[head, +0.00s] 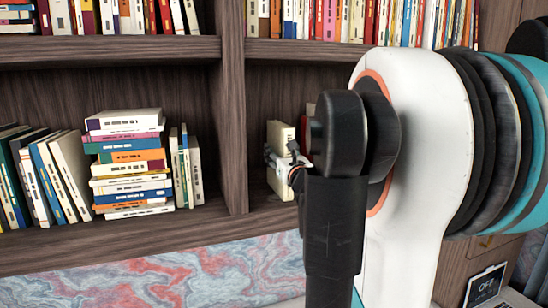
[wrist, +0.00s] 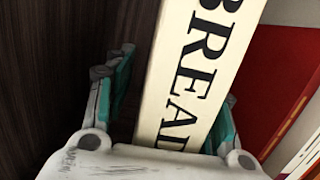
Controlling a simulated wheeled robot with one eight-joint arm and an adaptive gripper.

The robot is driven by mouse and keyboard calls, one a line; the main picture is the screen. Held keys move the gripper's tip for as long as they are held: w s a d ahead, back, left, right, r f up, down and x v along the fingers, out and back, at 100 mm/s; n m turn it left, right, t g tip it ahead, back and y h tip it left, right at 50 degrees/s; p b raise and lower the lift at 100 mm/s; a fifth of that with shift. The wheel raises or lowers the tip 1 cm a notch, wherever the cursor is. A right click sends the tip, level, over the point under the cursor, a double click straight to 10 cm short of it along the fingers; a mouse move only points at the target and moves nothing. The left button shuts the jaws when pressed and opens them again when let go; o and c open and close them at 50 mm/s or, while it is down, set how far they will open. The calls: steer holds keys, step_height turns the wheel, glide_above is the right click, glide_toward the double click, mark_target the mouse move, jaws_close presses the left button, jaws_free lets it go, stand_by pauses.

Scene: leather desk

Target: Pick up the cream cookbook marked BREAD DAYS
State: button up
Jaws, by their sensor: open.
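The cream cookbook (head: 281,140) stands upright on the shelf to the right of the dark divider, partly hidden by my arm. In the wrist view its cream spine (wrist: 192,75) shows black letters reading BREAD; the rest of the title is out of view. My gripper (wrist: 172,100) is open, with one teal-padded finger on each side of the spine. A gap shows between the left finger and the book; the right finger is close to the spine, and I cannot tell if it touches. In the head view my gripper (head: 287,160) is at the book's front, mostly hidden behind my arm.
A red book (wrist: 285,70) and pale books stand right of the cookbook. The wooden divider (head: 233,110) is on its left. A stack of books (head: 130,165) and leaning books fill the left compartment. More books line the shelf above.

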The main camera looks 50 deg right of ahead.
steer(key=shift+s+a+r, duration=0.25)
steer(key=shift+s, duration=0.3)
steer(key=shift+c, duration=0.6)
steer(key=shift+w+d+f, duration=0.1)
steer(key=shift+w+f, duration=0.05)
steer(key=shift+w, duration=0.15)
steer(key=c, duration=0.9)
jaws_close()
